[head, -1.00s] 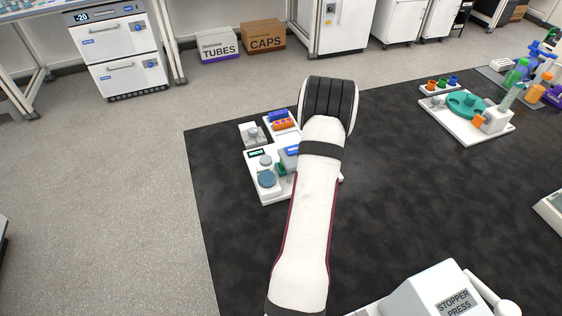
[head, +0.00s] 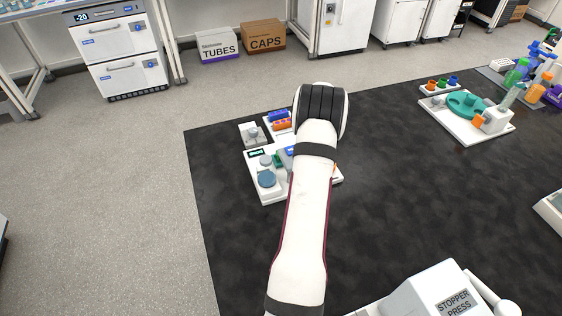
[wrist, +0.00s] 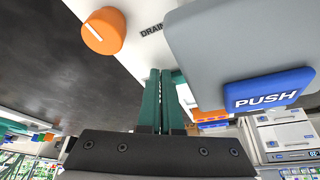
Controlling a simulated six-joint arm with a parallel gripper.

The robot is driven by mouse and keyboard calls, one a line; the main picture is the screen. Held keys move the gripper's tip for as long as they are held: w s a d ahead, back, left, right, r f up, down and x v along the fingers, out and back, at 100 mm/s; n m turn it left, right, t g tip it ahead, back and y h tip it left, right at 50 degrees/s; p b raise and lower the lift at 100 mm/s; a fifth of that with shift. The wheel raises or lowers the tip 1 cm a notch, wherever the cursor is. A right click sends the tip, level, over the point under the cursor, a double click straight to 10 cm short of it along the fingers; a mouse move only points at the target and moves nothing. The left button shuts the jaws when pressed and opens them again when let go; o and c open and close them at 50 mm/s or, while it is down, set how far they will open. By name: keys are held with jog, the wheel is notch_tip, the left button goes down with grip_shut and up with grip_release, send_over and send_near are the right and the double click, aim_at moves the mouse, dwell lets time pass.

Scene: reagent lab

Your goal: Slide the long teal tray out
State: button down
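My gripper (wrist: 159,75) shows in the wrist view as two upright teal fingers above a dark bolted mount. The fingers stand side by side, almost touching, and no object shows clearly between them. A small teal-green part (head: 278,160) shows on the white bench unit (head: 252,182), just left of my arm. I cannot tell whether it is the long teal tray, as most of that area is hidden. In the wrist view a grey housing with a blue PUSH button (wrist: 268,90) and an orange knob (wrist: 103,31) by a DRAIN label are close by.
A blue-grey round disc (head: 266,179) is on the unit, with orange and blue parts behind it. The stopper press (head: 430,290) stands at the front right. A white board with a teal disc (head: 465,104) is at the far right. The dark mat (head: 410,200) between is clear.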

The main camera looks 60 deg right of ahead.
jog(key=shift+w+d, duration=1.2)
jog(key=shift+w, duration=0.05)
jog(key=shift+w+d, duration=0.25)
jog(key=shift+d, duration=0.1)
jog(key=shift+s+a, duration=0.1)
jog(key=shift+a, duration=0.05)
jog(key=shift+s+a+r, duration=0.1)
jog(key=shift+s+a, duration=0.2)
jog(key=shift+s, duration=0.05)
jog(key=shift+r, duration=3.4)
